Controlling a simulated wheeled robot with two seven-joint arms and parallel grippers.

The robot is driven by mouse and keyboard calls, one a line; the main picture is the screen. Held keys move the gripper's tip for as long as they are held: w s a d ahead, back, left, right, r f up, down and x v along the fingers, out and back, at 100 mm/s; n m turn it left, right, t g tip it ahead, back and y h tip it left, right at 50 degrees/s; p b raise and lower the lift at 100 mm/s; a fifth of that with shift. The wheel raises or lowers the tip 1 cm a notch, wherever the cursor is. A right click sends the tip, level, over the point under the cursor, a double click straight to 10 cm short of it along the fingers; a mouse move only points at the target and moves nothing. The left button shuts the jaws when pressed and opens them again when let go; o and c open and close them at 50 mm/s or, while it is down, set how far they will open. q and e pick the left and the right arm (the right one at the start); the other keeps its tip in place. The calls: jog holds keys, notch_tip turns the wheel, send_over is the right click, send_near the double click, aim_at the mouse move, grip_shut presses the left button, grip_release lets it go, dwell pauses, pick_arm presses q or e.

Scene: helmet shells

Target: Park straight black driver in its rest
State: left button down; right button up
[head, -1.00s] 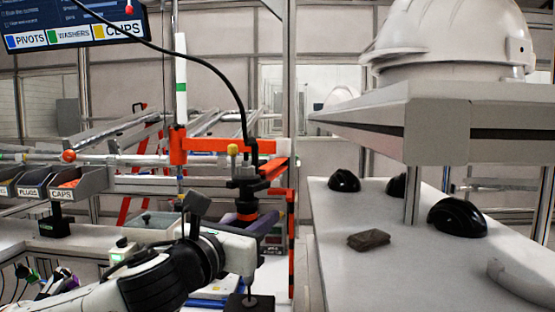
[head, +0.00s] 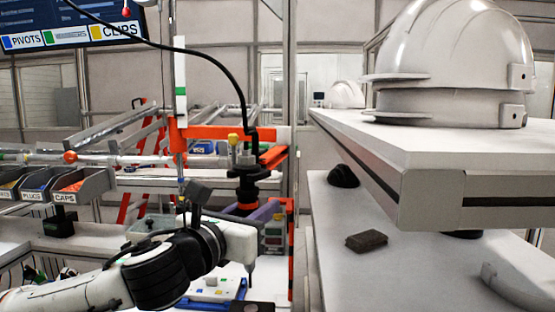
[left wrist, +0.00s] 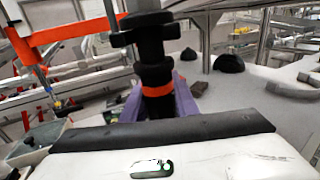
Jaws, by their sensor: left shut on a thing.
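The straight black driver (head: 246,184) stands upright under a black cable, with an orange band low on its body. It also shows in the left wrist view (left wrist: 153,72), with its orange band between two purple fingers. My left gripper (head: 262,213) is shut on the driver at about that band. An orange bracket (head: 222,133) is beside and above the driver's top. I cannot tell which part is the rest, or whether the driver touches the bracket. My right gripper is not in view.
A grey shelf (head: 425,205) with a white helmet shell (head: 455,60) juts in at the right. Below it, a white table (head: 350,275) holds a dark block (head: 367,241) and a black dome (head: 342,176). Bins (head: 83,184) of small parts stand at the left.

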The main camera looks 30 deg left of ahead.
pick_arm(q)
jog(key=shift+r, duration=0.55)
